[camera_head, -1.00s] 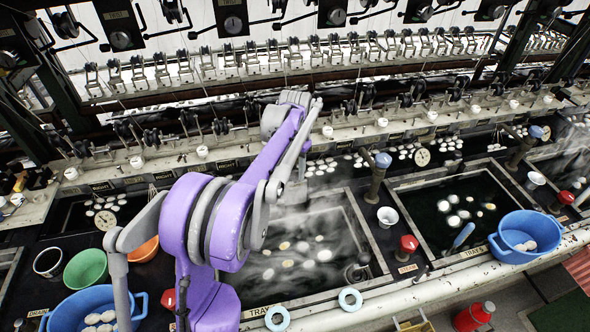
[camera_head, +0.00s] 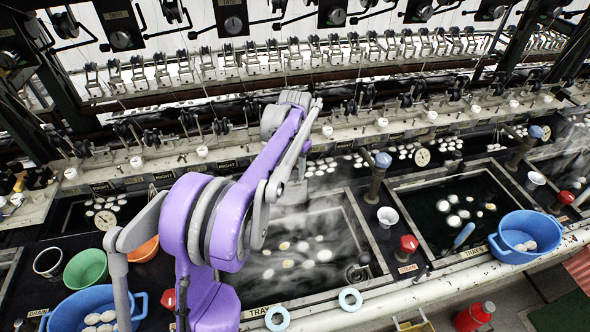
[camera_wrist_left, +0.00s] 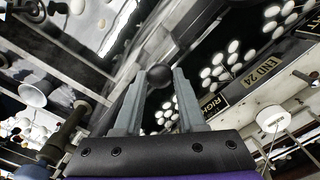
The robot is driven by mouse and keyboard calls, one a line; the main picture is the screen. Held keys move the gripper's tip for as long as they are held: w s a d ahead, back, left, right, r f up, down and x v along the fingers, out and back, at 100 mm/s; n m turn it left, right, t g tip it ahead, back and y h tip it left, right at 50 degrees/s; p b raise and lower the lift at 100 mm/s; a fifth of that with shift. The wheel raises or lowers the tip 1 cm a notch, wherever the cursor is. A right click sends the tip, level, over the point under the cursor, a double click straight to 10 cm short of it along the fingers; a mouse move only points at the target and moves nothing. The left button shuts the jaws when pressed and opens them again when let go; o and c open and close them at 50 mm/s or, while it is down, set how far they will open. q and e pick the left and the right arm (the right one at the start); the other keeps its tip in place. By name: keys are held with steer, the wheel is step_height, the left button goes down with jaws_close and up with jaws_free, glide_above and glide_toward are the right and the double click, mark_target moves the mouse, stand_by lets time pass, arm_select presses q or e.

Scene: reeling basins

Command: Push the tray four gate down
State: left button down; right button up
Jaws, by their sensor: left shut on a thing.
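My left gripper (camera_wrist_left: 158,85) shows in the left wrist view, its two grey fingers shut on a dark round knob (camera_wrist_left: 160,76). The knob looks like the gate's handle; the gate's plate cannot be made out. In the head view my purple left arm reaches over a steaming basin tray (camera_head: 360,225), and the fingertips cannot be made out clearly. White cocoons float in this tray. A label (camera_head: 262,311) on its front edge starts with TRAY, but I cannot read its number surely. My right gripper is not in view.
A second tray (camera_head: 393,196) with cocoons lies to the right. Blue bowl (camera_head: 513,257), green bowl (camera_head: 86,268) and orange bowl (camera_head: 143,250) stand along the bench. A blue-topped post (camera_head: 376,180) and red knob (camera_head: 408,244) stand between the trays.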

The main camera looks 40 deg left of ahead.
mark_target(295, 182)
arm_select(q)
steer(key=shift+f, duration=0.1)
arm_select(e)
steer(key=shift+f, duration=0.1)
arm_select(q)
step_height(295, 182, down, 5)
steer(key=b, duration=0.2)
steer(key=shift+f+b, duration=0.1)
steer(key=shift+b, duration=0.3)
steer(key=shift+s, duration=0.15)
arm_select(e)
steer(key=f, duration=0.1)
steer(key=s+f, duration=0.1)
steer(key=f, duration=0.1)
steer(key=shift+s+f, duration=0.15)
arm_select(q)
steer(key=shift+c, duration=2.4)
jaws_free()
steer(key=shift+r, duration=0.2)
step_height(295, 182, up, 11)
steer(key=shift+f+p, duration=0.15)
steer(key=shift+p, duration=0.25)
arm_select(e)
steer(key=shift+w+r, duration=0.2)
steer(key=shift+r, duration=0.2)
